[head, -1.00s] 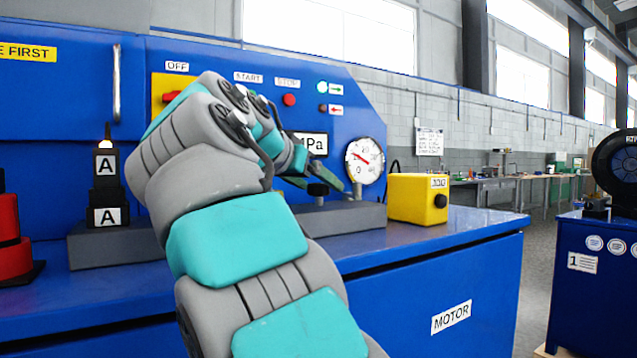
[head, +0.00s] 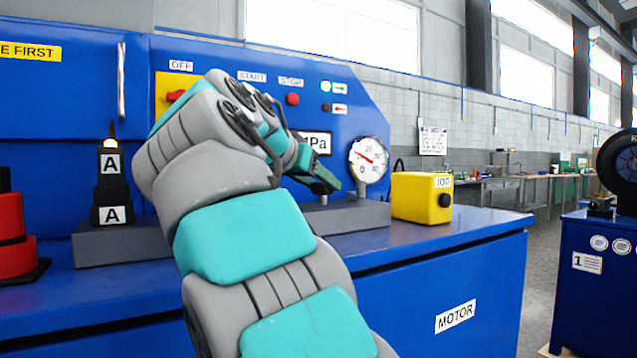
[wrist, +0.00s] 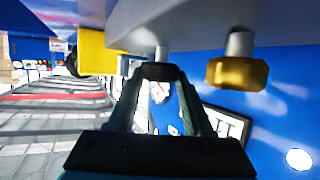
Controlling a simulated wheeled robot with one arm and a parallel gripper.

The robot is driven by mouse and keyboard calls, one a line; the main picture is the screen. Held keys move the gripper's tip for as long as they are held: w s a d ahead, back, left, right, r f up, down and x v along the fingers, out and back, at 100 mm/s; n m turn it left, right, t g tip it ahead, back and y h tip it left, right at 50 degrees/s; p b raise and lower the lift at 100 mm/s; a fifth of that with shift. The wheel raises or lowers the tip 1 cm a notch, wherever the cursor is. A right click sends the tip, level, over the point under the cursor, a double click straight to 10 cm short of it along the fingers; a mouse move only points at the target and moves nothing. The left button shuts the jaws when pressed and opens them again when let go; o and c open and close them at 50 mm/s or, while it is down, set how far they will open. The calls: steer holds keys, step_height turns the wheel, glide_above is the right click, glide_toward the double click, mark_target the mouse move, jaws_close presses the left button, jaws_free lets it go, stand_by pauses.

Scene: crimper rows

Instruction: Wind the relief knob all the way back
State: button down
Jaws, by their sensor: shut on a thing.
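My gripper (head: 324,184) is at the bench-top block, left of the pressure gauge (head: 368,160). In the wrist view the two fingers of my gripper (wrist: 160,76) are closed on a black knob (wrist: 160,71) on a pale stem. A brass knob (wrist: 237,73) on its own stem sits to the right there, apart from the fingers. No label shows which is the relief knob. The gauge needle points to the upper left, below the 20 mark.
A yellow JOG box (head: 421,198) stands right of the grey block (head: 360,216). The blue control panel (head: 230,62) with a red button (head: 293,99) rises behind. A black stack marked A (head: 112,190) and red discs (head: 14,225) stand left.

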steer(key=shift+f+n+b, duration=0.1)
steer(key=shift+n+b, duration=0.2)
steer(key=shift+b, duration=0.05)
steer(key=shift+s+d+n+t+y+b, duration=0.1)
steer(key=shift+d+n+t+y+b, duration=0.1)
steer(key=shift+n+y+b, duration=0.3)
steer(key=shift+d+n+t+y+b, duration=0.1)
steer(key=shift+n+t+y+b, duration=0.15)
steer(key=shift+y, duration=0.45)
steer(key=shift+n+t+y, duration=0.25)
steer(key=shift+n+y, duration=0.7)
steer(key=shift+y, duration=0.05)
steer(key=n+y, duration=0.2)
steer(key=shift+d+r+y+p, duration=0.15)
steer(key=shift+r+y+p, duration=0.15)
steer(key=shift+y+p, duration=0.1)
steer(key=shift+d+f+n+y+p, duration=0.1)
steer(key=shift+n+y+p, duration=0.7)
steer(key=shift+n+y, duration=0.8)
steer(key=shift+c, duration=1.5)
jaws_free()
